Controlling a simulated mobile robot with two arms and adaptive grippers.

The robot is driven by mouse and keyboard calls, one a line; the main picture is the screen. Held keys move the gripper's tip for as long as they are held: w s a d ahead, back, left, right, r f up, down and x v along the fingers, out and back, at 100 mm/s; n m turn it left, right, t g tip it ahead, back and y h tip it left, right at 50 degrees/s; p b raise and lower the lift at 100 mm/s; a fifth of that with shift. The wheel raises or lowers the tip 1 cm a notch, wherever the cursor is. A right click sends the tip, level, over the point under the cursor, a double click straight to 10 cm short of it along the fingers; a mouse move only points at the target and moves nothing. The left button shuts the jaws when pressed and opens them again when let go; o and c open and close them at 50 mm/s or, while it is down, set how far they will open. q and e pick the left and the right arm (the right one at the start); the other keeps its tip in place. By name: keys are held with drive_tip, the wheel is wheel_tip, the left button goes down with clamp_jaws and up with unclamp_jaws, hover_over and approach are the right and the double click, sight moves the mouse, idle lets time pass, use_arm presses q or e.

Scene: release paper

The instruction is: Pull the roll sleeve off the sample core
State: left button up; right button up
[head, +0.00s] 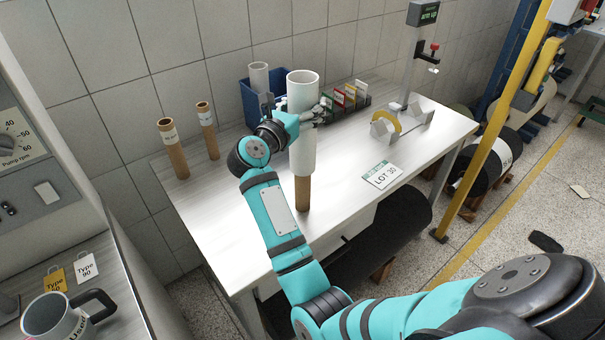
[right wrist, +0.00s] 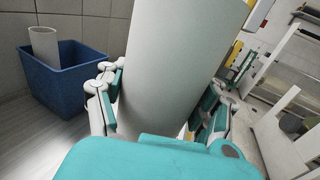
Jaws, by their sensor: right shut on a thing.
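The white roll sleeve (head: 302,145) stands upright near the middle of the table in the head view. The brown sample core (head: 302,194) shows below the sleeve's lower edge and appears to stand on the table. How far the core reaches up inside the sleeve is hidden. My right gripper (head: 306,116) is shut on the upper part of the sleeve, with fingers on both sides. In the right wrist view the sleeve (right wrist: 180,60) fills the middle between the gripper's fingers (right wrist: 160,105). My left gripper is not in view.
Two brown cores (head: 173,150) (head: 207,130) stand at the table's back left. A blue bin (head: 254,103) holding a white tube (head: 259,78) is behind the sleeve. A card rack (head: 347,101), a LOT 30 card (head: 381,175) and a gauge stand (head: 409,75) are to the right. The front left tabletop is clear.

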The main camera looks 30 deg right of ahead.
sight(310, 81)
drive_tip(key=shift+r+p, duration=1.3)
drive_tip(key=shift+r, duration=1.3)
wheel_tip(310, 81, up, 7)
drive_tip(key=p, duration=0.4)
drive_tip(key=shift+r, duration=0.1)
wheel_tip(310, 81, up, 4)
drive_tip(key=shift+f+p, duration=0.15)
drive_tip(key=shift+p, duration=0.85)
drive_tip(key=shift+w, duration=0.1)
